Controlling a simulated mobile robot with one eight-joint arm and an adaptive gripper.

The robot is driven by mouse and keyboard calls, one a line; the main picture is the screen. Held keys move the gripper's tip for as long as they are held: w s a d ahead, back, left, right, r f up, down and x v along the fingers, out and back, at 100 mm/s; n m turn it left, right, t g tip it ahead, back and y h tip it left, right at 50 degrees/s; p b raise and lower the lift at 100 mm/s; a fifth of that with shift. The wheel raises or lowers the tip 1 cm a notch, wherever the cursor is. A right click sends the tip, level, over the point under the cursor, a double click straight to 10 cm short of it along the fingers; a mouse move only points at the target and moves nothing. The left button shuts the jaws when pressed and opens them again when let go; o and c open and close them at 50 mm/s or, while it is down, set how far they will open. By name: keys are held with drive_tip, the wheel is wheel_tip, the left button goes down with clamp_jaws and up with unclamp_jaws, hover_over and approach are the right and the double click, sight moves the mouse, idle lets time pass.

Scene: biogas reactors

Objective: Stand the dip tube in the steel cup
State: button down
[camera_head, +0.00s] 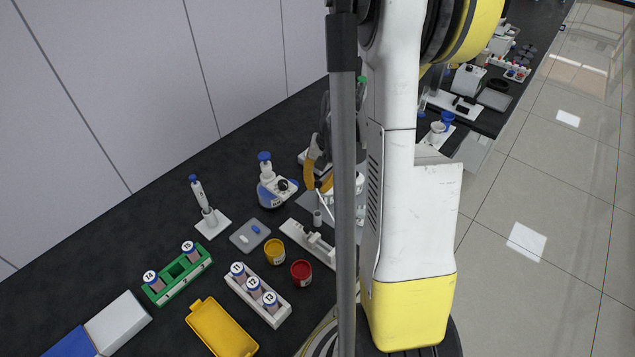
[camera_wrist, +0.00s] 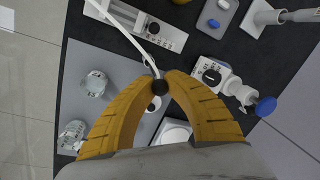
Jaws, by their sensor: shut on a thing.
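My gripper (camera_wrist: 160,84) has its two yellow fingers closed together on the dip tube (camera_wrist: 136,42), a thin white tube. The tube runs from the fingertips toward the upper left in the wrist view. In the head view my gripper (camera_head: 320,187) is partly behind my own grey column, and the dip tube (camera_head: 325,209) slants down below the fingers. A small grey cylinder, which looks like the steel cup (camera_head: 317,218), stands just left of the tube's lower part. In the wrist view the likely cup (camera_wrist: 152,29) is close beside the tube; I cannot tell whether they touch.
A white rack (camera_head: 304,240) lies near the cup. Glass beakers (camera_wrist: 94,83) stand on a grey mat (camera_wrist: 120,67). Yellow (camera_head: 275,251) and red (camera_head: 301,272) pots and vial racks stand nearer the front.

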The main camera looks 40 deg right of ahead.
drive_tip(key=shift+f+b, duration=2.55)
drive_tip(key=shift+f, duration=0.65)
drive_tip(key=c, duration=0.9)
unclamp_jaws()
drive_tip(key=shift+o, duration=0.2)
drive_tip(key=shift+r, duration=0.1)
drive_tip(key=shift+a+r+p, duration=0.1)
drive_tip(key=shift+r+p, duration=2.35)
drive_tip(key=shift+r, duration=1.05)
